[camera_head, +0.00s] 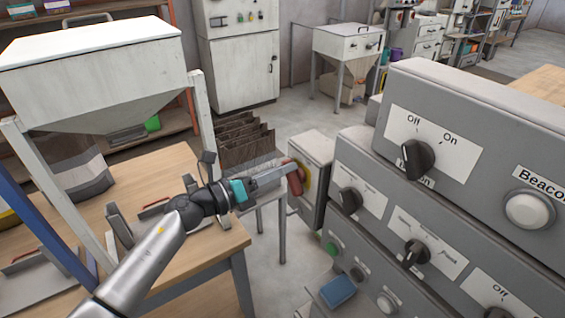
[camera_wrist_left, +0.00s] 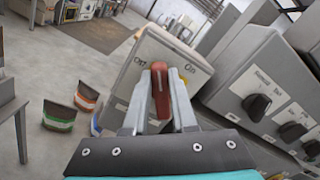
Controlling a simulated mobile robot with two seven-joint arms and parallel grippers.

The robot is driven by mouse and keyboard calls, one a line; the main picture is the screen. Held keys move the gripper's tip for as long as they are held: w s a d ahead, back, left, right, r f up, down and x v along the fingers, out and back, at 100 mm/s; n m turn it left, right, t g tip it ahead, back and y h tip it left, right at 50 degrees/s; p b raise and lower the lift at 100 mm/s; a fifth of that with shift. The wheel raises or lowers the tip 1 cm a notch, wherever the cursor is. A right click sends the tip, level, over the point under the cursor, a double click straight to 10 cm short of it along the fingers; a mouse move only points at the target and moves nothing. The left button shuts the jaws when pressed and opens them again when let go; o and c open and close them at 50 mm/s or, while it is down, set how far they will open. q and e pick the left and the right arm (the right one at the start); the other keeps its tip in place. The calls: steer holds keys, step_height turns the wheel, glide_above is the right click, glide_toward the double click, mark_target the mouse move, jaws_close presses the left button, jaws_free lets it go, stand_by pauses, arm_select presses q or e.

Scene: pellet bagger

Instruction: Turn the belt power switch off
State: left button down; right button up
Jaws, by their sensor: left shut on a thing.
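A red switch handle (camera_head: 295,179) sits on a yellow plate (camera_head: 306,178) on the front of a small grey box (camera_head: 318,150), left of the big control cabinet. My left gripper (camera_head: 287,175) is shut on this handle. In the left wrist view the handle (camera_wrist_left: 160,76) stands between the two fingers of the gripper (camera_wrist_left: 160,92). Labels show on both sides of it; the right one looks like "On", and the left one is blurred. I cannot tell exactly which one the handle points to. My right gripper is not in view.
The grey control cabinet (camera_head: 470,105) with black knobs (camera_head: 417,159) and a white beacon button (camera_head: 528,210) is close on the right. A wooden table (camera_head: 190,265) and white hopper (camera_head: 95,65) stand left. Filled bags (camera_wrist_left: 59,115) stand on the floor.

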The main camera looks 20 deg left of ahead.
arm_select(q)
step_height(320, 180, down, 2)
steer(key=n+p, duration=0.2)
steer(key=n, duration=0.3)
steer(key=n+p, duration=0.2)
steer(key=n, duration=0.3)
steer(key=shift+a+f, duration=0.15)
steer(key=shift+f, duration=0.05)
steer(key=shift+n, duration=0.3)
steer(key=c, duration=0.9)
jaws_free()
steer(key=shift+o, duration=0.7)
steer(key=shift+r, duration=0.1)
steer(key=shift+o, duration=0.2)
steer(key=shift+w+r, duration=0.1)
steer(key=shift+w, duration=0.05)
